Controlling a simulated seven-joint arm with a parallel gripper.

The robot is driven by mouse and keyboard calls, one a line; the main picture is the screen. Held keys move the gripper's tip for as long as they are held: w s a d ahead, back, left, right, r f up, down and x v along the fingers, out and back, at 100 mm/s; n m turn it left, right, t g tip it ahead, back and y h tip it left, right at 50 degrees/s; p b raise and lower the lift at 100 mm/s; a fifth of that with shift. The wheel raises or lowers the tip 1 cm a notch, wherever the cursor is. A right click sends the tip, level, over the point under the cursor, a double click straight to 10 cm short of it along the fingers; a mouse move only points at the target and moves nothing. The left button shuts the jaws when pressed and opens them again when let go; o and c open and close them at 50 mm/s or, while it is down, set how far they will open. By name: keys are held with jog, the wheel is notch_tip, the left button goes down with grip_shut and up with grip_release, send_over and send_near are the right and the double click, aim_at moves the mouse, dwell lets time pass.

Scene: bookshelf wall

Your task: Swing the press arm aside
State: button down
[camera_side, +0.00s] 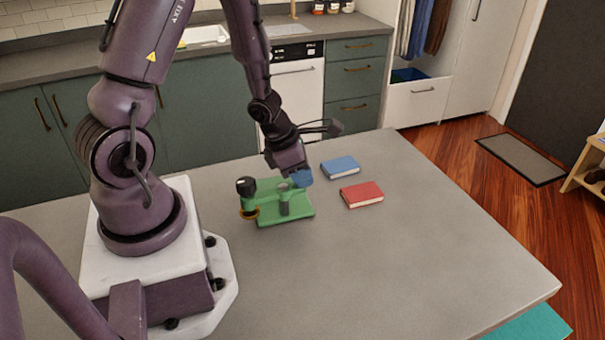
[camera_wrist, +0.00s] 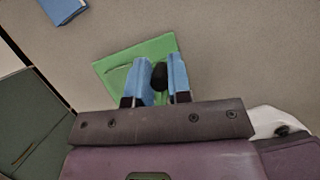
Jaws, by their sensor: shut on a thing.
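The green press stands on the grey table in the side view, with a flat green base (camera_side: 298,212), a grey post (camera_side: 284,202) and a black-topped part (camera_side: 246,186) at its left end. A green press arm runs across above the base, partly hidden by my gripper. My gripper (camera_side: 302,179) is at the press's right end, pointing down. In the wrist view its two blue fingers (camera_wrist: 159,82) are shut on a dark knob (camera_wrist: 159,75) over the green base (camera_wrist: 150,52). Where the knob joins the press arm is hidden.
A blue book (camera_side: 340,167) and a red book (camera_side: 362,195) lie flat right of the press, the blue one close to my gripper. The table in front and to the right is clear.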

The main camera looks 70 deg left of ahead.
jog(key=shift+w+a, duration=0.1)
dwell(0.3)
jog(key=c, duration=1.1)
grip_release()
jog(key=shift+o, duration=0.2)
jog(key=shift+r, duration=0.1)
jog(key=v, duration=1.3)
